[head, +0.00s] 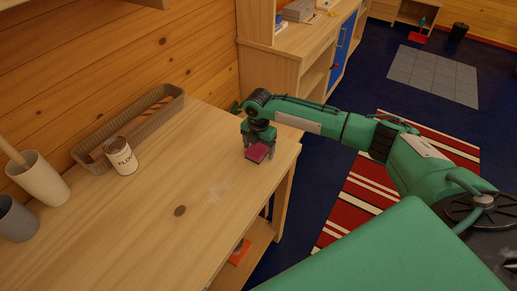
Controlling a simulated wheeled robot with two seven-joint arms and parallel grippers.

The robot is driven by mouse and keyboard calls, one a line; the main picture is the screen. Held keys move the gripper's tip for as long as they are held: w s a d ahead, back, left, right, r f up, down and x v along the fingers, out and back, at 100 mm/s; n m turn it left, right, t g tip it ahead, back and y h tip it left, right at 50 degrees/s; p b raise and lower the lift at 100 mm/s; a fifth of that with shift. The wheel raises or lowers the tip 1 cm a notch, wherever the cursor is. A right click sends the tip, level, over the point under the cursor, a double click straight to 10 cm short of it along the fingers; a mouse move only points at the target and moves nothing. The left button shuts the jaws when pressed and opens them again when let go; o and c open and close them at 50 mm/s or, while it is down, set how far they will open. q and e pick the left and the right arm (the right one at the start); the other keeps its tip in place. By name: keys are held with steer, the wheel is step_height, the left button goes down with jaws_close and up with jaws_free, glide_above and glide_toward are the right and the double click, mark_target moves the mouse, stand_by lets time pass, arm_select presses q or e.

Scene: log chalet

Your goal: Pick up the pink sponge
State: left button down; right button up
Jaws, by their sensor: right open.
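The pink sponge (257,152) lies on the wooden table (150,225) near its far right corner. My right gripper (259,142) points down directly over the sponge, with its fingers around or just above the sponge's upper edges. It is open; whether the fingers touch the sponge is too small to tell. The gripper hides part of the sponge's far side. My left gripper is not in view.
A flour tin (120,157), a wicker tray (150,118), a white cup (40,180) and a grey cup (15,218) stand along the wall side. The table's middle is clear. A striped rug (345,215) lies on the blue floor.

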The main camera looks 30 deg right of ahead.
mark_target(258, 147)
steer(key=c, duration=1)
steer(key=shift+c, duration=0.6)
steer(key=shift+r, duration=0.1)
step_height(258, 147, up, 20)
steer(key=b, duration=0.3)
